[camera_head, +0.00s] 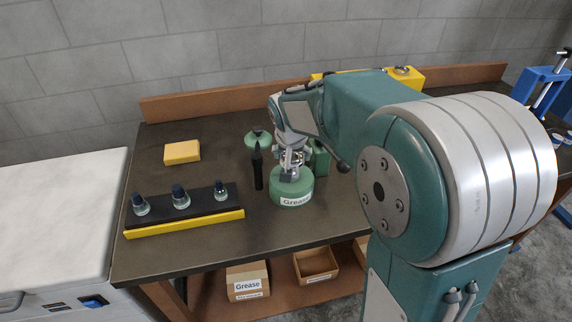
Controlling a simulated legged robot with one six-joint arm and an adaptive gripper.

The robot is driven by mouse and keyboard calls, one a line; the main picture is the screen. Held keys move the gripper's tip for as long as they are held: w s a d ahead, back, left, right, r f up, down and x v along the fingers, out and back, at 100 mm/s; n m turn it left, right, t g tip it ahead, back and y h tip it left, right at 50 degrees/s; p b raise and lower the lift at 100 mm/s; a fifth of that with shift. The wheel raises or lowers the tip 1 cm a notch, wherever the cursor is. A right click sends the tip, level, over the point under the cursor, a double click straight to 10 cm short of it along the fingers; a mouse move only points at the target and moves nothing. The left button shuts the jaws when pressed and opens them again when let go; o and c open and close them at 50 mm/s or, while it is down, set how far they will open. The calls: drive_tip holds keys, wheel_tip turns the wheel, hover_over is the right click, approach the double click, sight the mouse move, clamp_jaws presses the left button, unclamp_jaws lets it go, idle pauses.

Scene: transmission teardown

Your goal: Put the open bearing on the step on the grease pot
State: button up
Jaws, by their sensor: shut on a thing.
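The green grease pot (292,190), with a white "Grease" label, stands on the dark bench top. My gripper (290,172) points down right over its lid, with its fingers shut. A small grey piece between the fingertips, low over the lid, appears to be the open bearing; the fingers hide most of it. I cannot tell whether it touches the lid. The black step (200,207) with a yellow front edge lies to the left. It holds several small glass jars with dark caps, and no bearing shows on it.
A yellow block (182,152) lies at the back left. Cardboard boxes (247,281) sit on the lower shelf. The bench's front left is clear.

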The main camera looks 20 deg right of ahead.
sight(292, 165)
drive_tip(key=shift+w+d+f, duration=0.4)
drive_tip(key=shift+d+f, duration=0.1)
drive_tip(key=shift+d, duration=0.15)
drive_tip(key=f, duration=0.3)
drive_tip(key=shift+w+a+f, duration=0.2)
drive_tip(key=shift+a, duration=0.1)
drive_tip(key=shift+a+f, duration=0.2)
drive_tip(key=shift+a, duration=0.25)
drive_tip(key=o, duration=0.9)
drive_tip(key=shift+o, duration=0.5)
drive_tip(key=shift+d, duration=0.4)
